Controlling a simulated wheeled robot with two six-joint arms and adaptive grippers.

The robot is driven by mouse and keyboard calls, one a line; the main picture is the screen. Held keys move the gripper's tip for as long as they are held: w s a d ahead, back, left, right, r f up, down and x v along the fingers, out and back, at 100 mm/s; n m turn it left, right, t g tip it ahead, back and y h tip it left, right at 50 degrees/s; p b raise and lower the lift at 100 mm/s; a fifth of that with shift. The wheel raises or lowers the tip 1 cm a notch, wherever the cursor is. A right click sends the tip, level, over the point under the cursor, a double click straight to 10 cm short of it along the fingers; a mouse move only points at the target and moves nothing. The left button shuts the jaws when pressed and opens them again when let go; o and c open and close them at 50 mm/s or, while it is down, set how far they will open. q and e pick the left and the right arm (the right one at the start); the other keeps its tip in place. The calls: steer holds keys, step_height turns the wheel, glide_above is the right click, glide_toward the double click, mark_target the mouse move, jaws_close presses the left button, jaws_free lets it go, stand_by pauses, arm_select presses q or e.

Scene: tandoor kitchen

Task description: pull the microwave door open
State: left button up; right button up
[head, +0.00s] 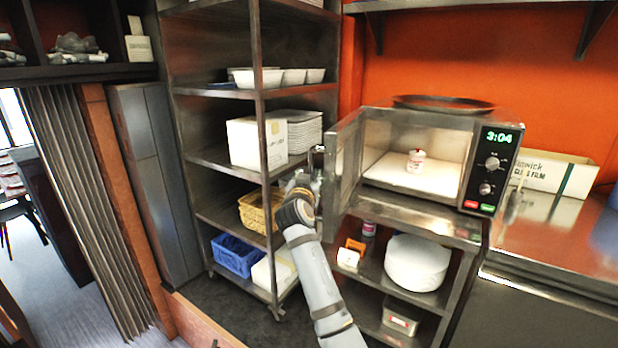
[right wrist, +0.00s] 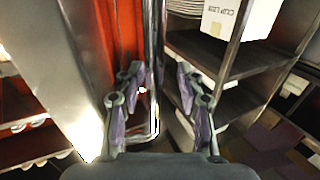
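The microwave (head: 420,130) stands on a metal stand with its door (head: 346,160) swung wide open to the left. Its lit inside holds a small white jar (head: 416,161) with a reddish lid. My right gripper (head: 312,172) is at the door's outer edge, by the handle. In the right wrist view, the handle (right wrist: 153,60) is a vertical metal bar between the two fingers of my right gripper (right wrist: 165,95). The fingers are apart, with a gap between the bar and the right finger; the left finger is close to the bar. My left gripper is out of view.
A metal shelf rack (head: 262,110) with bowls, plates and baskets stands close left of the door. A dark pan (head: 444,104) lies on the microwave. White plates (head: 417,262) are stacked below it.

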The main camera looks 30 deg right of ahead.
steer(key=v, duration=0.7)
steer(key=shift+s, duration=0.25)
steer(key=shift+a, duration=0.1)
